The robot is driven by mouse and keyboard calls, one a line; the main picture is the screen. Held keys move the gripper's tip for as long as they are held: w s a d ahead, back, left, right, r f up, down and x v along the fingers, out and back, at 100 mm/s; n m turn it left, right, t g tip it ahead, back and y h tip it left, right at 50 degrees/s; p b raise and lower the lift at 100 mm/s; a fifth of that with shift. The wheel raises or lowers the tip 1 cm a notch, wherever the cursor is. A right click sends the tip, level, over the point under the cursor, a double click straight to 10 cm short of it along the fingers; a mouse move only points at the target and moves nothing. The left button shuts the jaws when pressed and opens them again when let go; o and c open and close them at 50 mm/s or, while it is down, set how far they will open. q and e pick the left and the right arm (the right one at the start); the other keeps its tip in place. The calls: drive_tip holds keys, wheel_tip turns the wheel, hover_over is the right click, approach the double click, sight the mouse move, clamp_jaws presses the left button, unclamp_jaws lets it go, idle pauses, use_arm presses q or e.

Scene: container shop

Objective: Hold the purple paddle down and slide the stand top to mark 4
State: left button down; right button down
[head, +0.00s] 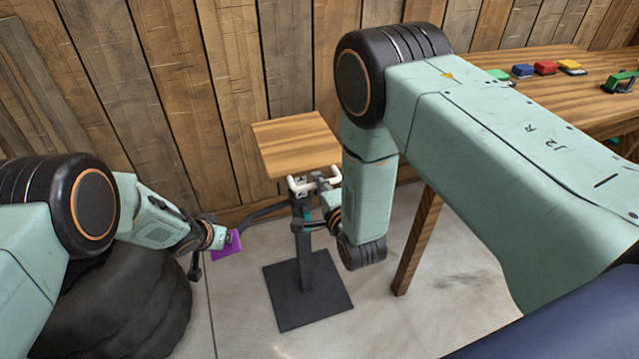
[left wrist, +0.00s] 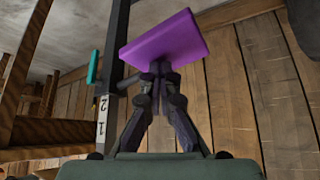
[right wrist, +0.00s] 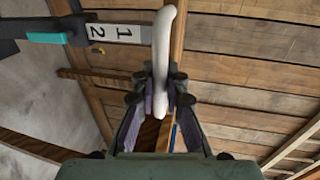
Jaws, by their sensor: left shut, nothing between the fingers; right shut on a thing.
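The stand has a square wooden top (head: 297,140) on a dark column (head: 304,255). The purple paddle (head: 228,247) sits at the end of a dark lever. My left gripper (head: 213,240) is shut and empty, its fingertips at the paddle (left wrist: 165,40); whether it is pressed down I cannot tell. My right gripper (head: 322,184) is shut on a white handle (right wrist: 164,40) beneath the top. Digits 1 and 2 show on the scale (right wrist: 112,32); the teal pointer (right wrist: 45,38) lies beyond 2, away from 1. Other marks are not visible.
The stand's black base (head: 310,300) is on the concrete floor. A plank wall is close behind. A black tyre (head: 130,305) lies at left. A wooden table (head: 560,95) with small coloured items stands at right, one leg (head: 415,250) near my right arm.

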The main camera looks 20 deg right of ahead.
use_arm(q)
drive_tip(key=shift+f, duration=0.1)
idle(0.3)
use_arm(e)
wheel_tip(320, 180, up, 12)
idle(0.5)
drive_tip(key=shift+f, duration=0.1)
use_arm(q)
drive_tip(key=shift+s, duration=0.1)
use_arm(e)
drive_tip(key=c, duration=1.5)
unclamp_jaws()
drive_tip(key=shift+s, duration=0.1)
drive_tip(key=shift+o, duration=0.6)
drive_tip(key=v, duration=1.2)
